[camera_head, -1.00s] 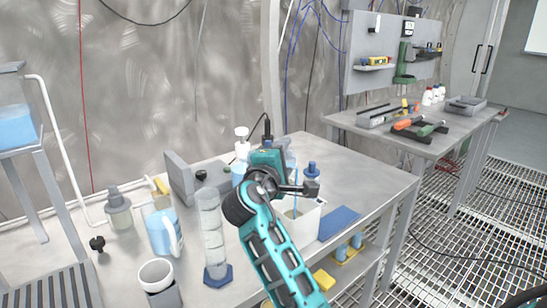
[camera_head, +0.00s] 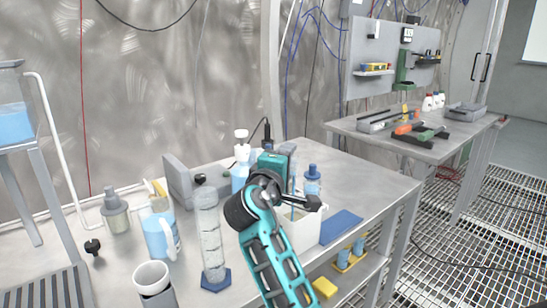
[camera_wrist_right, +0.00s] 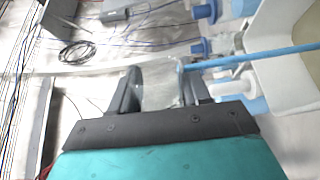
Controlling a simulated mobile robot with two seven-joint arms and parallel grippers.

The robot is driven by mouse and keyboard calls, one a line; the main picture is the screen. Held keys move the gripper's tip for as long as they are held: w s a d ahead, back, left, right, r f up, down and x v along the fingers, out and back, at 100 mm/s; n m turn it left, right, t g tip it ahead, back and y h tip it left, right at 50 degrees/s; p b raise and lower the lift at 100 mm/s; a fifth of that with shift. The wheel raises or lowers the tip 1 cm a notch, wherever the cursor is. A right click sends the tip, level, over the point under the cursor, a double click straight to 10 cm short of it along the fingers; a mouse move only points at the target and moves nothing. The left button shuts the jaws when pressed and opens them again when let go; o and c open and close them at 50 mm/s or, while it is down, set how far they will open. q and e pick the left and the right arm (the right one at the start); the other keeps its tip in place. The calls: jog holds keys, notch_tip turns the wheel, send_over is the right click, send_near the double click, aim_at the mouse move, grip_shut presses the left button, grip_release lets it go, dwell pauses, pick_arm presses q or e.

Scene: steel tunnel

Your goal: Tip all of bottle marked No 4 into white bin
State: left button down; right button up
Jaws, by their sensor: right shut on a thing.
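My right gripper (camera_head: 286,152) is over the bench, beside and behind the white bin, pointing away from the head camera. In the right wrist view the gripper (camera_wrist_right: 160,88) has its dark jaws closed on a clear, glassy thing (camera_wrist_right: 158,82). I cannot read a No 4 mark on it, and its contents cannot be told. My gripper hides it in the head view. The white bin (camera_head: 305,232) stands on the bench, partly behind my arm. It also shows in the right wrist view (camera_wrist_right: 282,92), with a blue rod (camera_wrist_right: 250,56) reaching out of it. My left gripper is not in view.
A blue-capped bottle (camera_head: 312,182) and a white-capped bottle (camera_head: 240,172) stand near my gripper. A clear cylinder (camera_head: 210,240), a blue jug (camera_head: 160,235) and a white cup (camera_head: 151,277) are to the left.

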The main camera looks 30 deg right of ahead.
jog(key=shift+f+m, duration=0.1)
jog(key=shift+m, duration=0.3)
jog(key=shift+d+b, duration=0.1)
jog(key=shift+b, duration=0.2)
jog(key=shift+s, duration=0.1)
jog(key=shift+m, duration=0.4)
dwell(0.9)
jog(key=n+p, duration=0.1)
jog(key=p, duration=0.1)
jog(key=shift+r+p, duration=0.3)
jog(key=shift+r, duration=0.1)
jog(key=shift+w+n+p, duration=0.25)
jog(key=shift+n+p, duration=0.75)
jog(key=shift+p, duration=0.25)
jog(key=shift+f, duration=0.2)
